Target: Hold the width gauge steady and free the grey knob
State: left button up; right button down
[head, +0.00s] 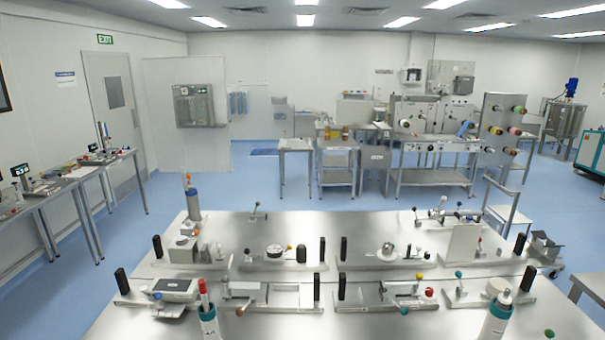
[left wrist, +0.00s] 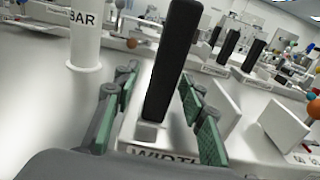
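In the left wrist view a tall black handle (left wrist: 172,65) stands upright on a pale base (left wrist: 165,160). The base bears a partly covered label beginning "WIDTH", so I take this as the width gauge. My left gripper (left wrist: 160,84) is open, its green-padded fingers on both sides of the handle. Gaps show on both sides. The head view shows neither gripper, and several similar black handles stand there; I cannot tell which one is the gauge's. I cannot make out the grey knob for certain in either view.
A white cylinder marked "BAR" (left wrist: 84,35) stands left of the handle. White plates (left wrist: 282,125) and an orange ball (left wrist: 314,108) are to the right. In the head view the steel table (head: 330,325) carries two rows of fixtures, with bare patches between and in front.

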pick_arm(q)
jog(key=shift+s, duration=0.1)
jog(key=s, duration=1.2)
